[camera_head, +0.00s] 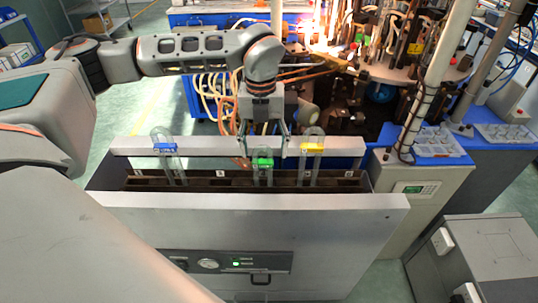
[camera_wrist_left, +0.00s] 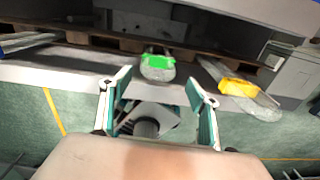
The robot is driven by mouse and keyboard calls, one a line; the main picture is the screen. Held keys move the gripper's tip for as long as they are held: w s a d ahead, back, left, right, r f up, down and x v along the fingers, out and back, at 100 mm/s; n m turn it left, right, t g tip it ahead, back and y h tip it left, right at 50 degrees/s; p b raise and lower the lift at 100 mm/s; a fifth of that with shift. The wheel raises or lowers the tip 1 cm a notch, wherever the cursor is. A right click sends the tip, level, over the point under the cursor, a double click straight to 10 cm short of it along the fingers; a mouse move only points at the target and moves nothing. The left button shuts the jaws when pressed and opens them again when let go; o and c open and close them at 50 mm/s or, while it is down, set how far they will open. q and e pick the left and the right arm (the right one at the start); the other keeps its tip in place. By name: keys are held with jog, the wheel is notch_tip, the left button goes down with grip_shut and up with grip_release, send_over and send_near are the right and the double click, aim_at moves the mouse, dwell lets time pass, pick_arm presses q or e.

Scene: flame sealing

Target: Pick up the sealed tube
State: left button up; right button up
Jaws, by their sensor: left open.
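Three clear glass tubes stand in the dark slotted rack of a grey cabinet. One has a blue label (camera_head: 165,148), one a green label (camera_head: 263,162) and one a yellow label (camera_head: 312,148). I cannot tell which is the sealed one. My left gripper (camera_head: 263,143) points down over the rack, open and empty, at the green-labelled tube. In the left wrist view, the green-labelled tube (camera_wrist_left: 157,66) lies just beyond the spread fingertips (camera_wrist_left: 160,84), between their lines. The yellow-labelled tube (camera_wrist_left: 240,88) is to the right. My right gripper is not in view.
The grey cabinet (camera_head: 250,225) has a raised silver rear rail (camera_head: 215,145) close behind the tubes. A machine with hoses and a bright flame (camera_head: 320,30) stands behind. Clear trays (camera_head: 435,142) lie on blue tops at right.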

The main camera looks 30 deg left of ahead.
aim_at(263, 162)
pick_arm(q)
jog(key=shift+w+a+r, duration=0.1)
jog(key=shift+w+a, duration=0.5)
jog(key=shift+a+f+n, duration=0.1)
jog(key=shift+f+n, duration=0.2)
jog(key=shift+s+f, duration=0.3)
jog(key=shift+f, duration=0.45)
jog(key=shift+s+d+f+p, duration=0.1)
jog(key=shift+d+f+p, duration=0.1)
jog(key=shift+f, duration=1.1)
jog(key=shift+d+f+p, duration=0.15)
jog(key=shift+f, duration=1.15)
jog(key=c, duration=1.2)
